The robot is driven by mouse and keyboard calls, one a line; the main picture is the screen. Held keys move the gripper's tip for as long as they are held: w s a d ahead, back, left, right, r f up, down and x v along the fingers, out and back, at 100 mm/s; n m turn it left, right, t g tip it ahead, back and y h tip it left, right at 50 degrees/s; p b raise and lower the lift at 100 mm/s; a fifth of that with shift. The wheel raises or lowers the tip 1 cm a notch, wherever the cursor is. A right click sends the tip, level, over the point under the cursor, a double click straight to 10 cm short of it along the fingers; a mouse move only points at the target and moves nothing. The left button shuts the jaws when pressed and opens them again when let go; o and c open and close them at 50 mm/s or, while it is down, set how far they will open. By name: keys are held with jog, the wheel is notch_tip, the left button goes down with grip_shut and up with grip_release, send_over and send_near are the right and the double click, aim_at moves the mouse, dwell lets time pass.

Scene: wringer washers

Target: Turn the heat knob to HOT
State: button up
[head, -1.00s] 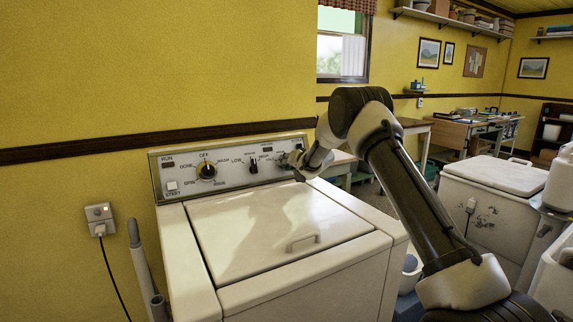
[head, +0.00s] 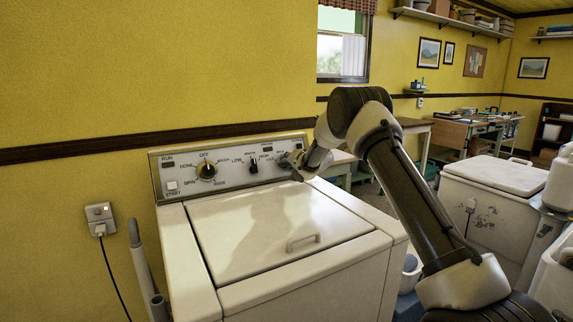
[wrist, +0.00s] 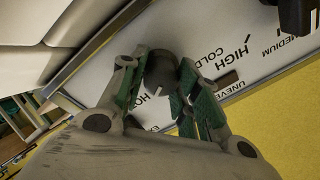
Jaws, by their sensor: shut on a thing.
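The heat knob (wrist: 160,72) is dark and round with a white pointer mark, seen in the wrist view on the washer's control panel. My gripper (wrist: 163,80) is shut on it, one green-padded finger on each side. The pointer mark faces down in the wrist view. In the head view my gripper (head: 297,160) is at the right end of the panel and hides most of this knob.
The white washer (head: 290,245) has a closed lid with a handle. A large program dial (head: 206,171) and a smaller LOW/HIGH knob (head: 253,166) sit left of my gripper. A START button (head: 171,186) is at the panel's left. A yellow wall stands behind.

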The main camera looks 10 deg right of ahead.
jog(key=o, duration=1.1)
jog(key=shift+c, duration=0.2)
jog(key=shift+d, duration=0.1)
jog(key=v, duration=1.2)
jog(key=shift+r, duration=0.1)
jog(key=s+d+r+n+g+h, duration=0.15)
jog(key=s+d+r, duration=0.25)
jog(key=s, duration=0.5)
jog(key=s+d+r+g+h, duration=0.1)
jog(key=s+d+r+h, duration=0.2)
jog(key=s, duration=0.5)
jog(key=s+d+r+n+g+h, duration=0.1)
jog(key=s+d+r, duration=0.4)
jog(key=s, duration=0.4)
jog(key=s+f+n+g, duration=0.2)
jog(key=s, duration=1.4)
jog(key=s+a+f+n+g, duration=0.1)
jog(key=s+f+n+g, duration=0.1)
jog(key=s, duration=1.4)
jog(key=shift+s+f+g+y, duration=0.25)
jog(key=shift+s+g+y, duration=0.1)
jog(key=shift+g, duration=0.5)
